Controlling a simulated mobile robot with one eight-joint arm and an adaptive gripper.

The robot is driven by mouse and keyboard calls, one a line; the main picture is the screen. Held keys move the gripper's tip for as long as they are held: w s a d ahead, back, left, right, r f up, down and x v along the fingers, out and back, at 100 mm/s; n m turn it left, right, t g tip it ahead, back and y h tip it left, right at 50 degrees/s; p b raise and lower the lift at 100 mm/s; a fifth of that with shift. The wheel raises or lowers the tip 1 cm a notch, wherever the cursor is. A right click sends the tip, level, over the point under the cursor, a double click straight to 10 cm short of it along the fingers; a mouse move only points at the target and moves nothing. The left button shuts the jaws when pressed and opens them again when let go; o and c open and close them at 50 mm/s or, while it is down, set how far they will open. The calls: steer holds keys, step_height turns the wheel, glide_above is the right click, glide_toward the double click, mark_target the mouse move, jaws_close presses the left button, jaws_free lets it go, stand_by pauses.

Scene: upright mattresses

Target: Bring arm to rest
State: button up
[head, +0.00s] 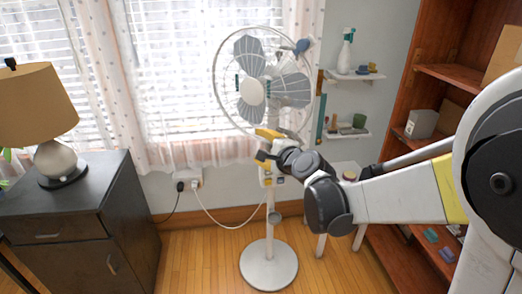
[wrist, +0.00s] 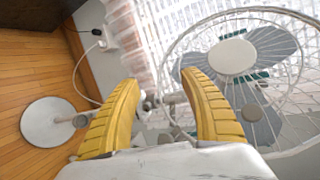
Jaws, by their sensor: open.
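My gripper (head: 264,144) is at the end of my outstretched arm, in front of the upper pole of a white standing fan (head: 252,92). In the wrist view its two yellow fingers (wrist: 155,92) are spread apart, with nothing visibly held between them. The fan's pole and a small part of its neck show in the gap beyond the fingers. The fan's cage also shows in the wrist view (wrist: 233,57), to the right of the fingers, and its round base (wrist: 50,122) lies at the left. I cannot tell whether the fingers touch the fan.
A dark cabinet (head: 84,214) with a lamp (head: 36,105) stands at the left. A wooden bookshelf (head: 454,72) stands at the right. Small wall shelves (head: 354,75) hold bottles and other items. A white cord (head: 225,224) runs from the wall outlet. Wooden floor (head: 203,262) is clear in front.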

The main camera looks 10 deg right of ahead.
steer(key=shift+r, duration=0.15)
steer(key=shift+s, duration=0.1)
steer(key=s+d+f+n+g+h, duration=0.1)
steer(key=s+n, duration=0.4)
steer(key=s, duration=0.5)
steer(key=s+d+f+n+g+h, duration=0.2)
steer(key=s+n, duration=0.4)
steer(key=s, duration=0.5)
steer(key=s+d+f+n+g+h, duration=0.1)
steer(key=s+d+f+n+g, duration=0.2)
steer(key=s, duration=0.8)
steer(key=d+n+g, duration=0.1)
steer(key=d+n, duration=0.1)
steer(key=shift+d+n+h, duration=0.15)
steer(key=shift+n+h, duration=0.25)
